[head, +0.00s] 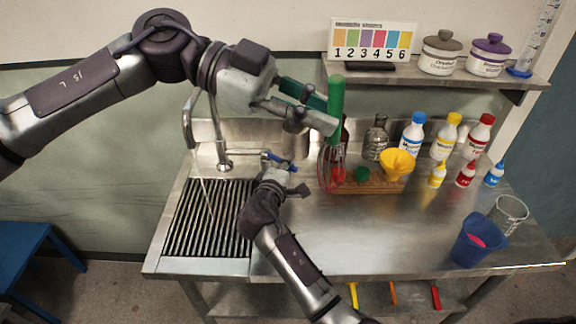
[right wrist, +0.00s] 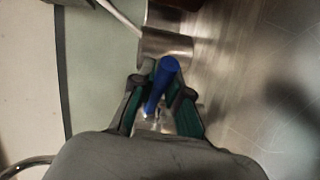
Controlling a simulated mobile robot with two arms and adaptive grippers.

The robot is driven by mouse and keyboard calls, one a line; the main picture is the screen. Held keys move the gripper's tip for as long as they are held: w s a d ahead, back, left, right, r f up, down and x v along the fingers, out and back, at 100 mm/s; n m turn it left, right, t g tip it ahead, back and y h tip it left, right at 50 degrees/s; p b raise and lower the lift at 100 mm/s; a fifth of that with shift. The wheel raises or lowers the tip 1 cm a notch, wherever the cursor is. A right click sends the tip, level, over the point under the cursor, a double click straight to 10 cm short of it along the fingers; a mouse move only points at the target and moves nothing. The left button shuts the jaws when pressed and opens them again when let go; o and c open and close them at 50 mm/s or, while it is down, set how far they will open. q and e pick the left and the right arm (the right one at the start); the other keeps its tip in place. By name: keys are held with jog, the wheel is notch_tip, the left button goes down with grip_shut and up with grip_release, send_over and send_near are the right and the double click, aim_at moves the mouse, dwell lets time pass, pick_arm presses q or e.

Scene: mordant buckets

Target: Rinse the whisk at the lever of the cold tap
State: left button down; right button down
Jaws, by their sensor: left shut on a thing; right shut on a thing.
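The whisk has a green handle (head: 336,100) and reddish wire loops (head: 328,165). My left gripper (head: 323,112) is shut on the handle and holds the whisk upright, wires down, in front of the wooden rack, right of the basin. The cold tap's blue lever (head: 279,162) is right of the tap base (head: 224,158). My right gripper (head: 283,174) is at this lever. In the right wrist view the blue lever (right wrist: 160,85) lies between the shut fingers. A thin pale streak (head: 204,190) runs from the spout (head: 187,120) down to the slatted basin.
The slatted basin (head: 190,235) is clear. A wooden rack (head: 375,187) with a yellow funnel (head: 397,163) stands behind the whisk. Several bottles, a blue bucket (head: 478,240) and a glass beaker (head: 510,213) stand at the right. A shelf (head: 440,80) overhangs the back.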

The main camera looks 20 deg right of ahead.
jog(key=shift+f, duration=0.1)
jog(key=c, duration=1.1)
grip_release()
jog(key=shift+c, duration=0.2)
